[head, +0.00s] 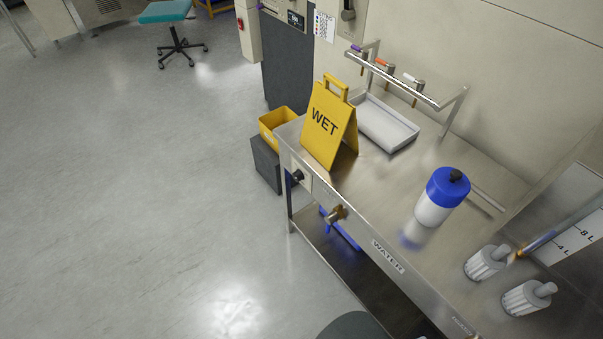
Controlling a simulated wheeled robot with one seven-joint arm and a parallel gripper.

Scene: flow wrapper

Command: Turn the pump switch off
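A black knob (298,176) sits on a pale plate on the front face of the steel bench (370,215), near its left end. It may be the pump switch; I see no readable label on it, and its setting is too small to tell. A brass-coloured valve or tap (335,213) sticks out of the same front face, to the right of the knob, near a "WATER" label (388,256). My gripper is not in view, so its state and its distance from the knob do not show.
A yellow "WET" sign (328,125) stands on the bench above the knob. A white tray (385,124), a blue-and-white bottle (441,198) and two ribbed grey-white pieces are on the bench top. A yellow bin (275,127) stands beyond the bench's left end. The floor at left is clear.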

